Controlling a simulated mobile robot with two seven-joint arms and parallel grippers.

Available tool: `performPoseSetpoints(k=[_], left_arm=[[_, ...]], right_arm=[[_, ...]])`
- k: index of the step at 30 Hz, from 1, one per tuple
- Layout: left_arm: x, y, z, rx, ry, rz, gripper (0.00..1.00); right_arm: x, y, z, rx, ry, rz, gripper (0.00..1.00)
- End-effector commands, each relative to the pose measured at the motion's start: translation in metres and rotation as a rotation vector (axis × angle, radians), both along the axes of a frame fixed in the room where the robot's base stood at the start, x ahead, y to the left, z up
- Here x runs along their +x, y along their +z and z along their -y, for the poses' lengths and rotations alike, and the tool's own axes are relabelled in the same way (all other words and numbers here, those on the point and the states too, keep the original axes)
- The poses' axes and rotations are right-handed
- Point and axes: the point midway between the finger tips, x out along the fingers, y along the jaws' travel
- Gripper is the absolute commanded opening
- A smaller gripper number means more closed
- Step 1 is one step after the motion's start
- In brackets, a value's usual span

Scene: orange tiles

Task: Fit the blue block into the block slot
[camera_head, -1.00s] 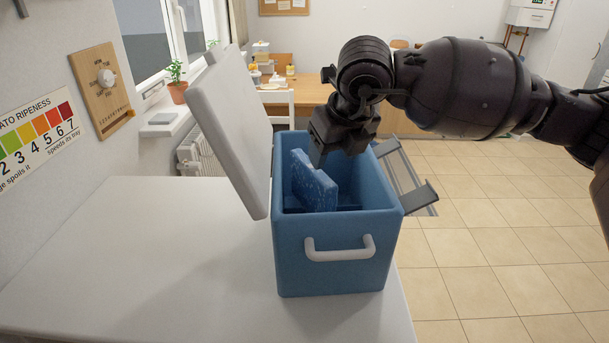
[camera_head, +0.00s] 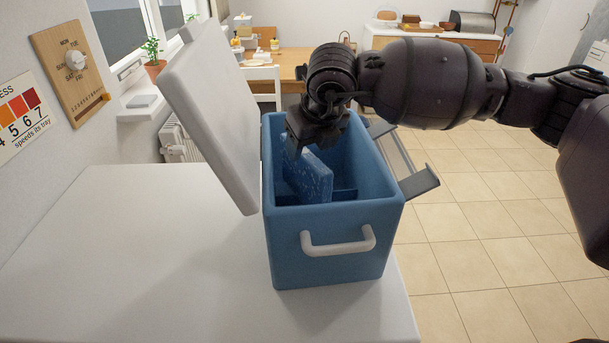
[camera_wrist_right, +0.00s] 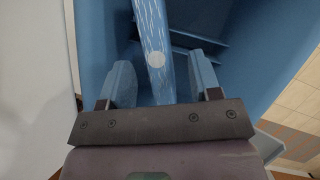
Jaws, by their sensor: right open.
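The blue block (camera_head: 308,178) is a speckled slab standing tilted inside the open blue cooler box (camera_head: 325,272). My right gripper (camera_head: 299,148) is at the block's top edge, which it partly hides in the head view. In the wrist view the block (camera_wrist_right: 154,25) shows its narrow, white-streaked edge with a pale round spot. The open right gripper (camera_wrist_right: 161,72) has one finger on each side of it, with gaps visible. Dark blue ridges (camera_wrist_right: 203,48) stand on the box's inside right of the block; I cannot tell whether they form the block slot. My left gripper is not in view.
The white lid (camera_head: 208,110) leans open at the box's left. A white handle (camera_head: 338,243) is on its front. A grey metal rack or tray (camera_head: 405,165) sticks out at the right. The white counter (camera_head: 120,260) is clear left of the box.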

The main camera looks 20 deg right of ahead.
Motion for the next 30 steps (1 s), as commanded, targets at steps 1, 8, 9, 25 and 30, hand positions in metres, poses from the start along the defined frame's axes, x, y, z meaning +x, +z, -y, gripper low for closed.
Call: performPoseSetpoints(k=[1, 8, 9, 25, 30], left_arm=[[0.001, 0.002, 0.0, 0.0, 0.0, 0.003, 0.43], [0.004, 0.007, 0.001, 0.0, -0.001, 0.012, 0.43], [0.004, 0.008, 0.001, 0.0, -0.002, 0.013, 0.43], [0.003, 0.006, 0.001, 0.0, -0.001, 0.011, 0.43], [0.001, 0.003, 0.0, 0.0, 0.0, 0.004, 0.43]], right_arm=[[0.002, -0.004, -0.001, -0.001, 0.0, -0.002, 0.57], [0.014, -0.032, -0.006, -0.001, -0.001, -0.001, 0.57], [0.015, -0.036, -0.006, -0.001, -0.001, -0.002, 0.57], [0.018, -0.043, -0.007, 0.0, 0.0, -0.001, 0.57], [0.018, -0.045, -0.007, -0.001, 0.0, -0.002, 0.57]])
